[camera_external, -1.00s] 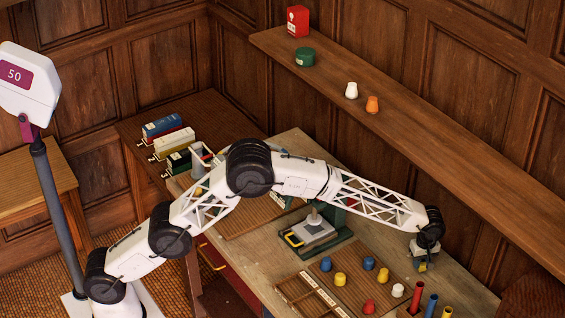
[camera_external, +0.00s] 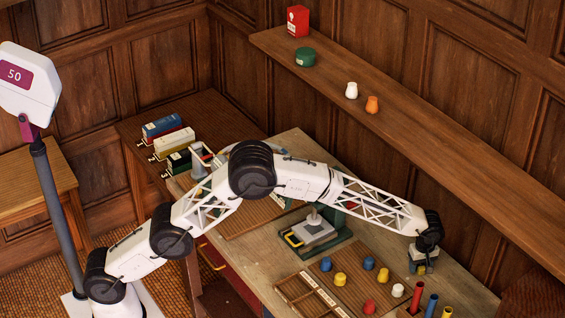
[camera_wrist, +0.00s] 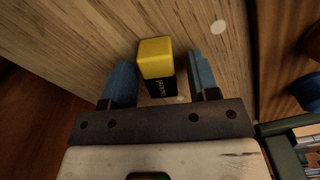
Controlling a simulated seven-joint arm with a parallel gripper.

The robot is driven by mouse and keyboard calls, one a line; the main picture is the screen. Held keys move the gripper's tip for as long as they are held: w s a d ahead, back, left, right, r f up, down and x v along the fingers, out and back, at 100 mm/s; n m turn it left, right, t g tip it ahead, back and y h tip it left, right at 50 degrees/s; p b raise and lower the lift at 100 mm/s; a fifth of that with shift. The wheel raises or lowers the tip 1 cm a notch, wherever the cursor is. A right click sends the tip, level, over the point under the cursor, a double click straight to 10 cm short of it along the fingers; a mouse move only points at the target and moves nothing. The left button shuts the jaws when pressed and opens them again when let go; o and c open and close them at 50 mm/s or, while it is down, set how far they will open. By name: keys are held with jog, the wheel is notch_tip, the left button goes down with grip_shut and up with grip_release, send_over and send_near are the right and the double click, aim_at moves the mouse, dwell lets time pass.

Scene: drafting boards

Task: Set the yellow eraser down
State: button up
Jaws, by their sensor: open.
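The yellow eraser (camera_wrist: 155,58), a block with a yellow end and a dark lettered sleeve, shows in the wrist view between the two blue fingers of my gripper (camera_wrist: 160,85). A gap shows on each side of it, so the fingers are apart from it. It appears upright over the pale wooden desk top (camera_wrist: 95,45); its far base is hidden. In the external view my gripper (camera_external: 422,268) is low over the right part of the desk, with its fingers spread. The eraser is too small to make out clearly there.
Several coloured pegs (camera_external: 340,279) stand on a brown board left of my gripper. Upright red, blue and yellow tubes (camera_external: 417,296) stand close in front of it. A grey-and-green press (camera_external: 315,233) stands further left. A wall shelf (camera_external: 430,128) runs behind.

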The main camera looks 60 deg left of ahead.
notch_tip(320, 180, up, 12)
jog(key=shift+r, duration=0.15)
dwell(0.7)
dwell(0.6)
